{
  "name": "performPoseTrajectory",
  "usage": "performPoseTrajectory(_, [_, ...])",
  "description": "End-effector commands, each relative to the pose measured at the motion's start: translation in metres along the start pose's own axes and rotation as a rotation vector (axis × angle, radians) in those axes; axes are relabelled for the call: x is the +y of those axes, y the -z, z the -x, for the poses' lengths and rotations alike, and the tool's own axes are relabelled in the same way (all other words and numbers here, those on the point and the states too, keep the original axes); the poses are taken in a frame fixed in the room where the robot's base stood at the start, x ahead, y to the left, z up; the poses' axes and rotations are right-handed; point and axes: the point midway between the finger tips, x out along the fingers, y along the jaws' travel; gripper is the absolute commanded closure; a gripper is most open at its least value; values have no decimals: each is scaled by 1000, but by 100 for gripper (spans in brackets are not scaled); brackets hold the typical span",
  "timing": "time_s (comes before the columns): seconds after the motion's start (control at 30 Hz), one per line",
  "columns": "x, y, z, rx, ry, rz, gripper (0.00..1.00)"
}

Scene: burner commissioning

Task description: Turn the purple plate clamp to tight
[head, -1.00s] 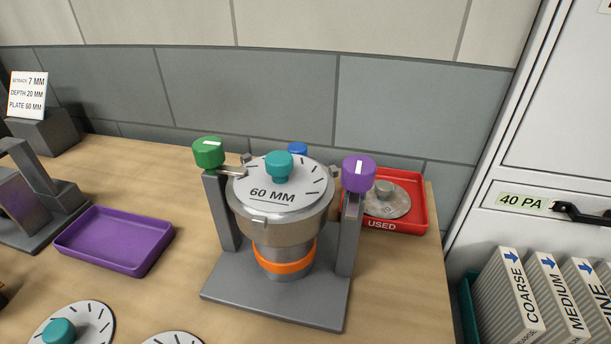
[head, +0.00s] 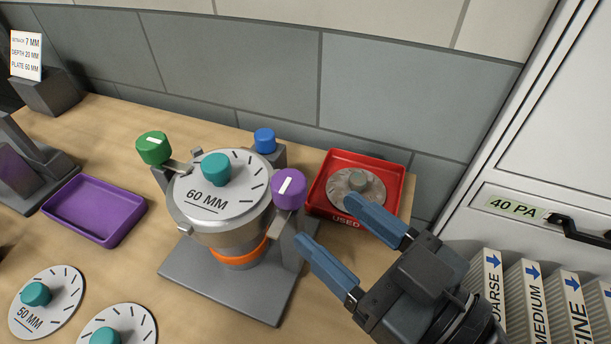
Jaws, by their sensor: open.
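The purple plate clamp knob (head: 289,188) sits on top of a grey post at the right of the burner stand (head: 219,283). Its white mark points up and slightly right in the picture. Beside it, a round plate marked 60 MM (head: 204,197) with a teal knob lies on top of the burner. My gripper (head: 324,222) is in from the lower right, with two blue fingers apart and nothing between them. It is to the right of the purple knob and apart from it in the picture.
Green (head: 153,148) and blue (head: 264,140) clamp knobs stand around the plate. A red USED tray (head: 398,160) holding a grey disc is behind my gripper. A purple tray (head: 131,228) and spare plates (head: 62,284) lie at left. A white cabinet (head: 560,140) stands at right.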

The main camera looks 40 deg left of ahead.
Motion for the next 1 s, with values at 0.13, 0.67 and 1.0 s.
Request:
performPoseTrajectory(0.13, [-3,5,-14,6,17,5,34])
performPoseTrajectory(0.67, [-2,4,-78,5,11,4,34])
performPoseTrajectory(1.0, [-2,3,-79,5,10,4,39])
